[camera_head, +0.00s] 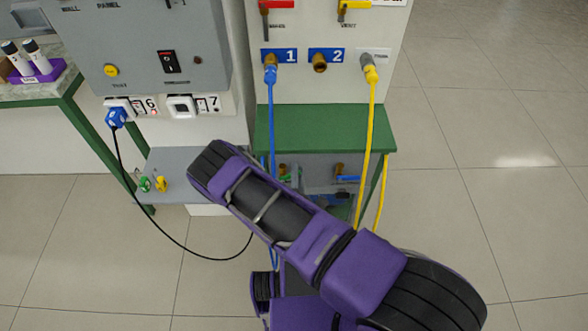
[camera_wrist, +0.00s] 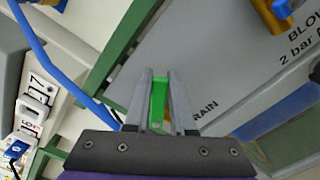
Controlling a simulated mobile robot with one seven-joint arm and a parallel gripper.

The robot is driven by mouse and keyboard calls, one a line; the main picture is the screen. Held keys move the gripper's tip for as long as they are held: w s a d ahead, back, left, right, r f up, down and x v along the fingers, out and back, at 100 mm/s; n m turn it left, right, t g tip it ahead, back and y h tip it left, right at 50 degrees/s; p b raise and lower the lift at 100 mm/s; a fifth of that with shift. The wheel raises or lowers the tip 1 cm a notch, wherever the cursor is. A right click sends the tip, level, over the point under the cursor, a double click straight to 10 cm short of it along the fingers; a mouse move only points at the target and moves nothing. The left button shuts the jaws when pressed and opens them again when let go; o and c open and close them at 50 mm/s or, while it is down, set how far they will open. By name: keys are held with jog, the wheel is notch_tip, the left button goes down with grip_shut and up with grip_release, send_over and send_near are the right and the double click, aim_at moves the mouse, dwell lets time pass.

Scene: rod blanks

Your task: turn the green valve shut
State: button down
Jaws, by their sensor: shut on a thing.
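The green valve handle (camera_wrist: 158,98) shows in the wrist view as a bright green bar between the two grey fingers. My gripper (camera_wrist: 158,80) is shut on it, one finger along each side. Part of a label reading "RAIN" (camera_wrist: 203,112) is on the grey panel just right of the fingers. In the head view, my purple arm covers the gripper and most of the valve. The valve body cannot be made out.
A blue-handled valve (camera_head: 346,181) is close on the right on the same low panel. A blue hose (camera_head: 270,110) and a yellow hose (camera_head: 370,140) hang from the upper panel past the green shelf (camera_head: 330,128). A black cable (camera_head: 150,215) loops at the left. Floor at right is clear.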

jog(key=shift+d+f+m, duration=0.15)
jog(key=shift+f+m, duration=0.4)
jog(key=shift+m, duration=0.6)
jog(key=shift+d+f+m, duration=0.2)
jog(key=shift+f+m, duration=0.35)
jog(key=shift+m, duration=0.65)
jog(key=shift+d+f+m, duration=0.15)
jog(key=shift+f+m, duration=0.4)
jog(key=shift+m, duration=0.6)
jog(key=c, duration=0.8)
grip_release()
jog(key=shift+o, duration=0.2)
jog(key=shift+s, duration=0.1)
jog(key=s, duration=1.7)
jog(key=shift+s+a, duration=0.15)
jog(key=shift+a, duration=0.15)
